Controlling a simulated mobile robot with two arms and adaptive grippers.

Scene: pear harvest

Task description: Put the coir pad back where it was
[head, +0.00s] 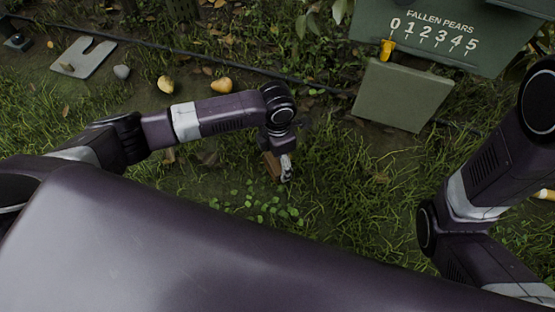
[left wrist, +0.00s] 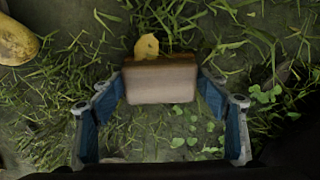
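A brown block with a smooth top, which I take to be the coir pad (left wrist: 160,82), sits between the two blue-lined fingers of my left gripper (left wrist: 162,88) in the left wrist view. The fingers appear to touch its two ends. In the head view my left gripper (head: 286,172) points down over the grass, and a brown side of the pad (head: 271,164) shows beside it. I cannot tell whether the pad touches the ground. My right arm shows at the right of the head view, but its gripper is out of view.
A green board (head: 440,32) reads "FALLEN PEARS" with a yellow pointer (head: 386,49); a flat olive panel (head: 402,95) is below it. Yellow pears (head: 222,86) (head: 166,84), a grey stone (head: 122,72) and a slotted grey plate (head: 83,57) lie at left. A dark hose (head: 190,51) crosses behind.

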